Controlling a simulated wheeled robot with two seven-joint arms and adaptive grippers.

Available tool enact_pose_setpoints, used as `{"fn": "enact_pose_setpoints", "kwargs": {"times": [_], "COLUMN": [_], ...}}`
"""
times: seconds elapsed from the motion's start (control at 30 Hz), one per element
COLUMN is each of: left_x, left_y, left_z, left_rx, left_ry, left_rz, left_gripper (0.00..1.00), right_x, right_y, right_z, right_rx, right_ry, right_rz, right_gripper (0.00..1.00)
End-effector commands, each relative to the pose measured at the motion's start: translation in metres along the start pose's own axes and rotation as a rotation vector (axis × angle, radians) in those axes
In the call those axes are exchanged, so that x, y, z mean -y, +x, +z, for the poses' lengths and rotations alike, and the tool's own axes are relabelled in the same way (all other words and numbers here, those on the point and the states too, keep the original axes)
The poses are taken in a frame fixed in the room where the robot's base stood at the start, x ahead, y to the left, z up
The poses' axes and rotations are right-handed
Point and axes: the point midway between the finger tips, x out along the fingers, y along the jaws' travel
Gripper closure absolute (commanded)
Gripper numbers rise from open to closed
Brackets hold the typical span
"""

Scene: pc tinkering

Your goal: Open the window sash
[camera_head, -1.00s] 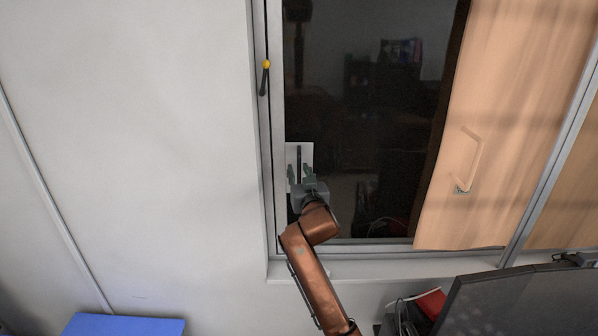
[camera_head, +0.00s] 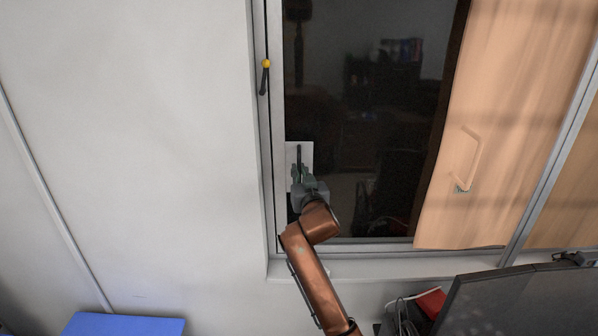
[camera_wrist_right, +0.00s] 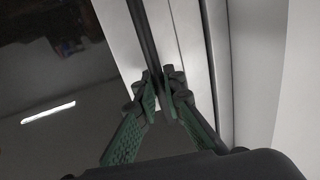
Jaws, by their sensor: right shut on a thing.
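The window sash (camera_head: 276,130) has a light frame around dark glass that shows reflections. A dark upright bar handle (camera_head: 299,153) stands on a pale plate (camera_head: 307,152) at the lower left of the glass. My right gripper (camera_head: 299,168) is shut on the lower part of the handle. In the right wrist view, the green-padded fingers (camera_wrist_right: 162,92) close around the dark bar handle (camera_wrist_right: 145,38). The sash looks closed against its frame. My left gripper is in neither view.
A dark lever with a yellow end (camera_head: 265,65) is on the left window frame. A peach panel with a handle (camera_head: 500,130) covers the right of the window. A dark monitor (camera_head: 530,303) stands lower right. A blue surface (camera_head: 125,325) is lower left.

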Motion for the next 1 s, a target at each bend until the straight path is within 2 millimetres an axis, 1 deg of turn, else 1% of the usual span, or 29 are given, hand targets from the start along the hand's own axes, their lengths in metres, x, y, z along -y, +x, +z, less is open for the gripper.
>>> {"fn": "enact_pose_setpoints", "kwargs": {"times": [0.17, 0.27, 0.33, 0.47, 0.6, 0.8, 0.9, 1.0], "left_x": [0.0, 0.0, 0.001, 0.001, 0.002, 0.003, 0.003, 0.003], "left_y": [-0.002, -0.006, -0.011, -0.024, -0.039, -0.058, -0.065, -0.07], "left_z": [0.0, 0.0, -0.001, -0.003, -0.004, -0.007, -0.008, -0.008], "left_rx": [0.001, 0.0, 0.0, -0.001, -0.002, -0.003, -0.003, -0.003], "left_ry": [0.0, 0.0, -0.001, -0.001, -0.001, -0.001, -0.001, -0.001], "left_rz": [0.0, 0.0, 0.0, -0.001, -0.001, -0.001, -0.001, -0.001], "left_gripper": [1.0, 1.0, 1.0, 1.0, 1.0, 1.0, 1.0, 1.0], "right_x": [-0.003, -0.013, -0.025, -0.059, -0.101, -0.157, -0.181, -0.201], "right_y": [-0.001, -0.002, -0.004, -0.011, -0.02, -0.031, -0.036, -0.04], "right_z": [0.0, -0.001, -0.001, -0.003, -0.004, -0.004, -0.003, -0.003], "right_rx": [0.001, 0.001, 0.002, 0.002, 0.003, 0.001, 0.002, 0.0], "right_ry": [0.0, 0.0, 0.001, -0.002, -0.002, -0.003, -0.003, -0.004], "right_rz": [0.0, 0.002, 0.004, 0.009, 0.012, 0.009, 0.007, 0.006], "right_gripper": [1.0, 1.0, 1.0, 1.0, 1.0, 1.0, 1.0, 1.0]}}
